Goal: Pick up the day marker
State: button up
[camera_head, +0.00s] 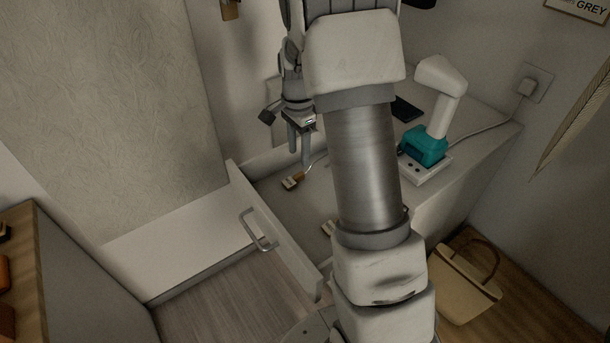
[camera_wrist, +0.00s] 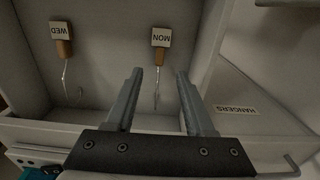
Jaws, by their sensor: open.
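Two day markers lie in an open drawer, each a wooden block with a white label and a wire hook. In the wrist view the MON marker (camera_wrist: 161,38) is just beyond my gripper (camera_wrist: 158,80), and its wire runs down between the open fingers. The WED marker (camera_wrist: 61,40) lies to the left. In the head view one marker (camera_head: 291,183) lies below my gripper (camera_head: 300,152), and another (camera_head: 327,227) is partly hidden by my arm. My gripper is open and empty, pointing down. The head view is too small to read the labels.
The drawer's front (camera_head: 268,220) has a metal handle (camera_head: 258,230). A HANGERS label (camera_wrist: 236,108) shows in the wrist view. A teal and white device (camera_head: 424,146) stands on the counter to the right, with a dark flat object (camera_head: 405,109) nearby. A beige bag (camera_head: 465,283) sits lower right.

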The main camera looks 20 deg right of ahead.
aim_at(299, 174)
jog(key=shift+f+b, duration=0.5)
jog(key=shift+f, duration=3.1)
grip_shut()
